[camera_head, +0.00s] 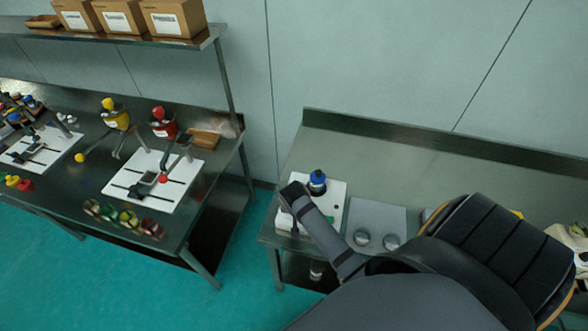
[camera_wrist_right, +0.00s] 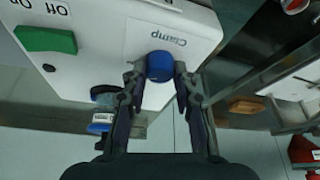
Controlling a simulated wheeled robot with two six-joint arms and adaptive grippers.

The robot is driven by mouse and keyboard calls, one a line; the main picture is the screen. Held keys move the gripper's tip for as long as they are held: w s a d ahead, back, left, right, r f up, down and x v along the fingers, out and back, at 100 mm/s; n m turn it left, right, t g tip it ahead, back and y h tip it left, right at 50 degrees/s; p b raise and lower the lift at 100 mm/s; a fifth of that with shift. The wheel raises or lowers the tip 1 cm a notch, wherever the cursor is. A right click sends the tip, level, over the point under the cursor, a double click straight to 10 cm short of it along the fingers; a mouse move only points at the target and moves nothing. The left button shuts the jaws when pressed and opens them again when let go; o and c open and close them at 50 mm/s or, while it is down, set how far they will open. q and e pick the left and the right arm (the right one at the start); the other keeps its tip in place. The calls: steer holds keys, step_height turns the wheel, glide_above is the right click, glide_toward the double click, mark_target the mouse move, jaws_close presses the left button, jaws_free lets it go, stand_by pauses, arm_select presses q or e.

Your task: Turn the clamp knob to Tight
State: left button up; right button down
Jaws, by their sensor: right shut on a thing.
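The blue clamp knob (camera_wrist_right: 160,66) sits on the white machine panel (camera_wrist_right: 92,72), beside the upside-down label "Clamp" (camera_wrist_right: 168,32). My right gripper (camera_wrist_right: 158,76) is shut on this knob, with one finger on each side. The knob's pointer and any Tight marking cannot be made out. In the head view my right arm reaches in from the right to the white machine (camera_head: 336,196), and the fingertips and knob are hidden. A blue-topped part (camera_head: 317,180) stands on the machine. My left gripper is in neither view.
A green switch (camera_wrist_right: 48,40) with On and Off lettering is on the same panel. A grey plate (camera_head: 376,216) with two round metal pieces lies right of the machine. A separate bench (camera_head: 85,185) with white boards and colored containers stands at the left, beyond a floor gap.

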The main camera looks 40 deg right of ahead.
stand_by(0.3)
steer(key=c, duration=1)
jaws_free()
steer(key=shift+c, duration=0.2)
steer(key=shift+r, duration=0.15)
steer(key=v, duration=1.1)
steer(key=shift+s+a+r, duration=0.15)
steer(key=shift+a+r, duration=0.1)
steer(key=shift+r, duration=0.05)
